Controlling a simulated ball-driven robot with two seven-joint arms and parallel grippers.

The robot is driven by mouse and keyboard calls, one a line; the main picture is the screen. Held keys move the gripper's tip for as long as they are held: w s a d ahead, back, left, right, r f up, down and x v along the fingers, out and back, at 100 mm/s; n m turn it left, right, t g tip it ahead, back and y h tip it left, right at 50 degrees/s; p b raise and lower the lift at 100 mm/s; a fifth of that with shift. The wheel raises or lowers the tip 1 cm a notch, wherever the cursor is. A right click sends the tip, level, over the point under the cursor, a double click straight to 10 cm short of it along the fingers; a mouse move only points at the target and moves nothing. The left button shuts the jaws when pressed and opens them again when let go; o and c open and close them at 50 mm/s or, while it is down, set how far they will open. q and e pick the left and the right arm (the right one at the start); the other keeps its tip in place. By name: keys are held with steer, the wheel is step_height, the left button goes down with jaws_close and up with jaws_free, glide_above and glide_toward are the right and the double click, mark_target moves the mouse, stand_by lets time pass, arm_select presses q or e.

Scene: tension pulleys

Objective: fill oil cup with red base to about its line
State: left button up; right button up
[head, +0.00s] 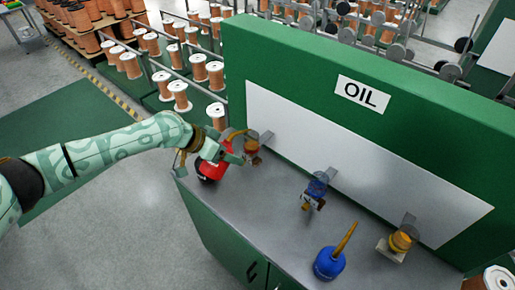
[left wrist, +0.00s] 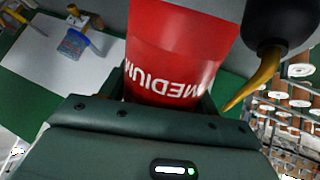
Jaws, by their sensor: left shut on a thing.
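My left gripper (head: 228,154) is shut on a red oil can (head: 213,168) with a dark end, held above the left end of the bench. White lettering MEDIUM shows on the can in the left wrist view (left wrist: 178,60). A brass spout (head: 236,133) shows beside the gripper, close to an amber oil cup (head: 251,146) with a reddish lower part. I cannot tell whether the spout is over the cup, nor the oil level against its line. My right gripper is not in view.
A blue oil can (head: 328,264) with a brass spout stands at the front edge. The green OIL panel (head: 430,120) rises behind. The grey bench top (head: 270,190) is partly clear.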

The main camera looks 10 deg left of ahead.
mark_target(225, 142)
arm_select(q)
steer(key=shift+r+g+y+p, duration=0.4)
steer(key=shift+g+p, duration=0.1)
steer(key=shift+p, duration=0.75)
stand_by(0.7)
steer(key=shift+r+g+y+p, duration=0.4)
steer(key=shift+r+g+p, duration=0.1)
steer(key=shift+p, duration=0.4)
steer(key=shift+r+n+p, duration=0.15)
steer(key=shift+n+p, duration=0.15)
stand_by(0.5)
steer(key=shift+d+r+g+p, duration=0.1)
steer(key=shift+r+g+p, duration=0.2)
steer(key=shift+p, duration=0.1)
steer(key=shift+w+y, duration=0.1)
steer(key=shift+y, duration=0.2)
stand_by(0.7)
steer(key=shift+r+g+p, duration=0.3)
steer(key=shift+g+p, duration=0.1)
steer(key=shift+p, duration=0.15)
stand_by(2.4)
